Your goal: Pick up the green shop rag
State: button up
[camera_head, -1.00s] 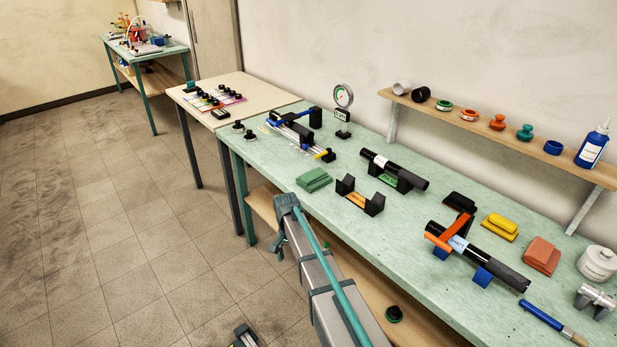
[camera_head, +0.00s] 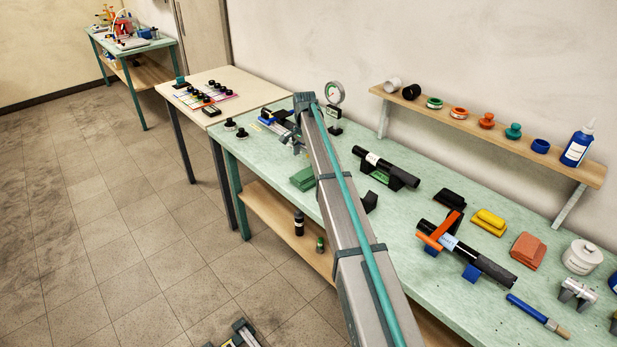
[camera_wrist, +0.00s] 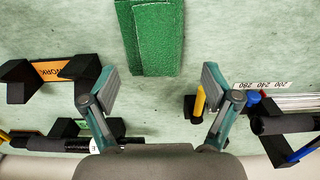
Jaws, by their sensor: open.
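The green shop rag (camera_head: 303,178) lies folded on the pale green bench, just left of my arm in the head view. In the wrist view the green shop rag (camera_wrist: 156,38) lies at the top centre, cut off by the upper edge. My gripper (camera_wrist: 158,90) is open and empty, its two fingers spread wide. The rag lies above and between the fingertips in that picture, with bare bench between. In the head view my arm reaches over the bench and hides part of it.
A black cradle with an orange label (camera_wrist: 58,70) stands left of my gripper in the wrist view. A clamp-like tool with rods (camera_wrist: 290,105) lies to the right. The dial gauge (camera_head: 334,97) stands behind my arm. Black cylinders on stands (camera_head: 385,165) occupy the bench further right.

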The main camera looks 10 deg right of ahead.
aim_at(306, 174)
jog(key=shift+s+d+f+p, duration=0.1)
jog(key=shift+f+p, duration=0.6)
jog(key=shift+f, duration=1.05)
jog(key=shift+s+f+p, duration=0.1)
jog(key=shift+f+p, duration=0.6)
jog(key=shift+f, duration=1)
jog(key=c, duration=1.1)
